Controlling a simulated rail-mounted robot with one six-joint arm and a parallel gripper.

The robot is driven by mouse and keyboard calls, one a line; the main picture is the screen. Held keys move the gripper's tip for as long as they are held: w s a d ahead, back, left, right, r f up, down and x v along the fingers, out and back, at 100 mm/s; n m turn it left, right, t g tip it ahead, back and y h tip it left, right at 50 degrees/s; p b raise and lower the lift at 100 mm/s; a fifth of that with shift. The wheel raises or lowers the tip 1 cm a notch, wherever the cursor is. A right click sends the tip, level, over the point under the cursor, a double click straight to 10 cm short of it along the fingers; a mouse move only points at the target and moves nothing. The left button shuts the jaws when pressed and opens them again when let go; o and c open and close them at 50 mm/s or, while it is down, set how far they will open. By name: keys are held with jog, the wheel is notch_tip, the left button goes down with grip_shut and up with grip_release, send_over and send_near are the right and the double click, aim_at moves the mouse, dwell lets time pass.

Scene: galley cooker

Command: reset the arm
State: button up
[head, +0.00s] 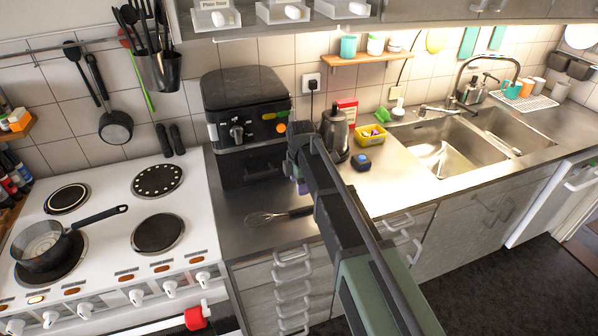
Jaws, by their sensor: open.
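My arm (375,285) reaches in from the bottom of the head view, over the front of the worktop between cooker and sink. Its wrist is bent in front of the black air fryer. My gripper (301,186) hangs below the wrist and is mostly hidden behind my own arm. It is open, and I see nothing held in it. A whisk (268,217) lies on the steel worktop (232,238) below and left of the gripper, its handle end close to my arm.
The air fryer (232,100) stands behind the wrist. A kettle (335,130), yellow basket (371,135) and small dark blue item (361,162) stand right of it. A pan (42,245) sits on the cooker (110,220) at left. The sink (440,150) is at right.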

jog(key=s+d+m, duration=0.6)
jog(key=s+m, duration=0.4)
jog(key=s, duration=0.1)
jog(key=s+d+m, duration=0.7)
jog(key=s+m, duration=0.4)
jog(key=s, duration=0.1)
jog(key=shift+s+d, duration=0.15)
jog(key=shift+d, duration=0.1)
jog(key=shift+o, duration=0.2)
jog(key=shift+f, duration=0.1)
